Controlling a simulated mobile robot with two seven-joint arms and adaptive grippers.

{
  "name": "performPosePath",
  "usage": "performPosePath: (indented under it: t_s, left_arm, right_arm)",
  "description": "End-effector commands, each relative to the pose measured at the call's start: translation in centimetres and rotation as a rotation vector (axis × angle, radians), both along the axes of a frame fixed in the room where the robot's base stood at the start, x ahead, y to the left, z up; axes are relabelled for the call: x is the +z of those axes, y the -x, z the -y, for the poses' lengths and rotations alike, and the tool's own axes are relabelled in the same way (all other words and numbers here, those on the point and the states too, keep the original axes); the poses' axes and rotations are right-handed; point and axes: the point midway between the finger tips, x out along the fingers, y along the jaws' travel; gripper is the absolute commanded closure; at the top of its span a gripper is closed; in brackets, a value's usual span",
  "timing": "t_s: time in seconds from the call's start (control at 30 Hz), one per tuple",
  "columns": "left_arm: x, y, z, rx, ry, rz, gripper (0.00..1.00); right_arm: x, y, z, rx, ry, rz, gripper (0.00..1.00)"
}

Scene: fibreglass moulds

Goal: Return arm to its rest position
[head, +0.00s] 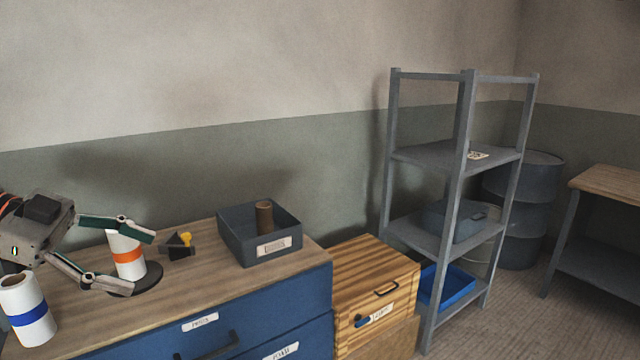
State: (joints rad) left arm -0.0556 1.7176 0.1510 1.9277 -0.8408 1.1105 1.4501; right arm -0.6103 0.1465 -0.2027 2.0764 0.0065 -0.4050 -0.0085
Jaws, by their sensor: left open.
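My left gripper (143,259) comes in from the left edge above the blue cabinet's wooden top (190,303). Its two fingers are spread wide, one on the far side and one on the near side of a white roll with an orange band (128,257). The roll stands upright on a dark round base (148,278). I cannot tell whether either finger touches it. My right gripper is not in view.
A white roll with a blue band (29,314) stands below my left wrist. A black-and-yellow item (180,246) and a grey bin (237,245) holding a brown cylinder (264,217) are to the right. Beyond stand a wooden chest (350,290) and grey shelving (450,200).

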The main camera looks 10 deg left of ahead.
Motion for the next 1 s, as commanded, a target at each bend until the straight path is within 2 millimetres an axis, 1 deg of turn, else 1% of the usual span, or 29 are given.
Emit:
performPosePath:
  t_s: [0.03,0.17,0.27,0.3,0.37,0.4,0.47,0.5,0.53,0.67,0.7,0.77,0.8,0.87,0.9,0.97,1.0]
  left_arm:
    - [-1.9,-0.6,0.3,0.009,0.074,0.032,0.35]
    - [-6.0,-2.2,0.5,0.07,0.223,0.141,0.35]
    - [-9.5,-3.1,0.4,0.152,0.311,0.214,0.35]
    - [-11.0,-3.4,0.3,0.193,0.34,0.239,0.35]
    - [-13.5,-3.7,0.2,0.259,0.375,0.27,0.35]
    - [-15.2,-3.9,0.2,0.307,0.393,0.287,0.35]
    - [-17.9,-3.9,0.1,0.382,0.412,0.305,0.35]
    - [-19.7,-3.8,0.1,0.434,0.419,0.313,0.35]
    - [-21.2,-3.7,0.1,0.472,0.42,0.317,0.35]
    - [-27.8,-2.4,0.6,0.643,0.404,0.306,0.35]
    - [-30.0,-1.8,0.9,0.694,0.391,0.292,0.35]
    - [-33.2,-0.6,1.6,0.765,0.365,0.267,0.35]
    - [-35.3,0.3,2.2,0.809,0.343,0.244,0.35]
    - [-38.4,1.8,3.3,0.871,0.31,0.202,0.35]
    - [-40.5,3.0,4.2,0.906,0.282,0.17,0.35]
    - [-43.4,4.9,5.7,0.953,0.242,0.116,0.35]
    - [-45.2,6.2,6.9,0.977,0.214,0.079,0.35]
  right_arm:
    - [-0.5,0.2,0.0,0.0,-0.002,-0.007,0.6]
    - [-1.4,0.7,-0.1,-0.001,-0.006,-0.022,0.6]
    - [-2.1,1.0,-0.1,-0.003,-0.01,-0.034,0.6]
    - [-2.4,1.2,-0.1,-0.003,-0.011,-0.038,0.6]
    - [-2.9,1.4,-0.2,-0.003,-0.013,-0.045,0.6]
    - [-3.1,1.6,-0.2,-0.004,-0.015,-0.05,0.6]
    - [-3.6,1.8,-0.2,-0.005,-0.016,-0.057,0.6]
    - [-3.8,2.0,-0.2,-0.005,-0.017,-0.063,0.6]
    - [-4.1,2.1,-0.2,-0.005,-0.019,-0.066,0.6]
    - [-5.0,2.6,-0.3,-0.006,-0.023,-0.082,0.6]
    - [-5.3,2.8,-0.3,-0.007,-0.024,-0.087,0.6]
    - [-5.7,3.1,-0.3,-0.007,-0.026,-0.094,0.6]
    - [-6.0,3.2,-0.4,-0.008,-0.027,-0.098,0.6]
    - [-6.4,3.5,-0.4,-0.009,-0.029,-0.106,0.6]
    - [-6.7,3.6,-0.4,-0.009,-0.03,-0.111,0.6]
    - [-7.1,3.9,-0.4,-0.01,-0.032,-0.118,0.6]
    - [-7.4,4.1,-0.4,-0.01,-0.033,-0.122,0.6]
